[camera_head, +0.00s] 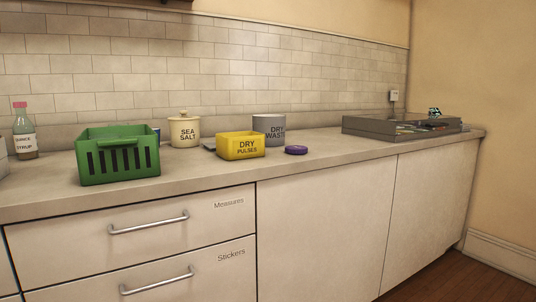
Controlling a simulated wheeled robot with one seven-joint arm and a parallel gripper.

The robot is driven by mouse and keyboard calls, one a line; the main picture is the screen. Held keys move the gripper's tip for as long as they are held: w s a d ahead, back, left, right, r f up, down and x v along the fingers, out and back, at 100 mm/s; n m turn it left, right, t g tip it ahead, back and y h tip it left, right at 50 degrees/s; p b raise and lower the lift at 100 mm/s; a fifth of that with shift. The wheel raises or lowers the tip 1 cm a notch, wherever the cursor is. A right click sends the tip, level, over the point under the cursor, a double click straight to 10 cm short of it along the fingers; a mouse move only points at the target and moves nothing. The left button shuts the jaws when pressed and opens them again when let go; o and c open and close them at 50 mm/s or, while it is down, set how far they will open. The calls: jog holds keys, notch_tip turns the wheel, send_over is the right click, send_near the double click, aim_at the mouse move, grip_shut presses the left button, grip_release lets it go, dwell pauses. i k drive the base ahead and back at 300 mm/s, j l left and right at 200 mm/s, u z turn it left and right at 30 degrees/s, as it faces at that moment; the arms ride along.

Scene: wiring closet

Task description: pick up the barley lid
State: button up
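A small round purple lid-like thing (296,150) lies flat on the counter, to the right of the yellow bin. No barley label can be read on it, so I cannot tell if it is the barley lid. The only other lid that shows clearly is the cream one on the "SEA SALT" jar (185,132). My gripper is not in view.
On the counter (350,158) stand a green slotted basket (117,168), a yellow "DRY PULSES" bin (240,154), a grey "DRY WASTE" pot (268,124) and a syrup bottle (24,145). A grey tray (368,127) holds items at right.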

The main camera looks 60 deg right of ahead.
aim_at(293, 149)
jog(key=z, duration=2.2)
jog(key=i+l+u, duration=0.15)
jog(key=u, duration=0.3)
jog(key=i+l+u, duration=0.1)
jog(key=l+u, duration=0.15)
jog(key=u, duration=0.15)
